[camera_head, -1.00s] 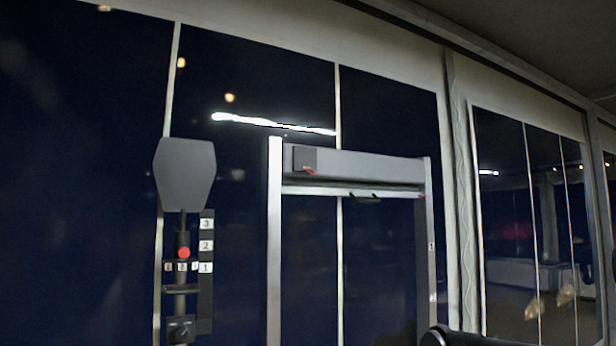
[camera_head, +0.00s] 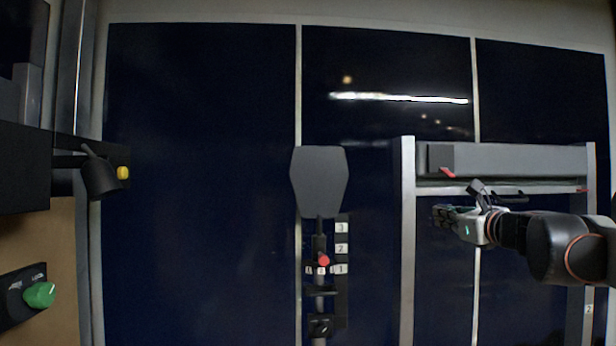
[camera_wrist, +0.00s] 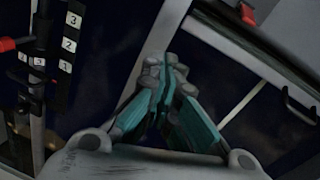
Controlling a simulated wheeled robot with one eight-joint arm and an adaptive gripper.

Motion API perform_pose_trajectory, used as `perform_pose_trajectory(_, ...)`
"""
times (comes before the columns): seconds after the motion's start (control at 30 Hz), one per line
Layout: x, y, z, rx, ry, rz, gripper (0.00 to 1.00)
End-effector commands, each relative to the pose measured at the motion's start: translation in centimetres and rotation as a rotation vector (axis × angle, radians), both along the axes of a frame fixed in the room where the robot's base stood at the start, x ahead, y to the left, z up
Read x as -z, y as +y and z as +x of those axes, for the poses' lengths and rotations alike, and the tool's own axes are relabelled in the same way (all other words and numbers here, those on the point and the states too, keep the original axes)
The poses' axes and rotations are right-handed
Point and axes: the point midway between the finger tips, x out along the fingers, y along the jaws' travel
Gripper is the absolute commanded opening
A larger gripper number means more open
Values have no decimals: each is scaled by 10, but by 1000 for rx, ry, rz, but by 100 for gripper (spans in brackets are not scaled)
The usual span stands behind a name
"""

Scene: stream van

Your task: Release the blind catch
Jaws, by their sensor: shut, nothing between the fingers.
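The blind's grey housing (camera_head: 520,160) spans the top of a silver frame, with a pale bar (camera_head: 550,189) below it. A small red lever, apparently the catch (camera_head: 447,172), sticks out of the dark block at the housing's left end. The red lever also shows at the top of the wrist view (camera_wrist: 246,13). My gripper (camera_head: 440,213) is in front of the frame, below the red lever in the picture and apart from it. In the wrist view my gripper (camera_wrist: 165,66) has its fingertips together and holds nothing.
A grey-headed post (camera_head: 319,181) with a red knob (camera_head: 323,260) and a numbered strip (camera_head: 341,248) stands left of the frame. A dark lamp (camera_head: 100,177) and a green knob (camera_head: 39,295) are at far left. A dark handle (camera_head: 510,197) hangs under the bar.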

Motion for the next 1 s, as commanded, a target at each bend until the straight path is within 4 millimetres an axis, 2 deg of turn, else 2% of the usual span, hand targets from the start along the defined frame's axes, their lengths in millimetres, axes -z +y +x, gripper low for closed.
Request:
perform_pose_trajectory(0.03, -6, -22, -3, 38, -15, 65, 0)
perform_pose_trajectory(0.1, -12, -42, -7, 74, -34, 145, 0)
perform_pose_trajectory(0.23, -17, -64, -12, 109, -55, 228, 0)
perform_pose_trajectory(0.7, -18, -66, -10, 113, -60, 244, 0)
perform_pose_trajectory(0.87, -20, -65, 9, 112, -59, 244, 0)
perform_pose_trajectory(1.0, -23, -64, 34, 112, -59, 245, 0)
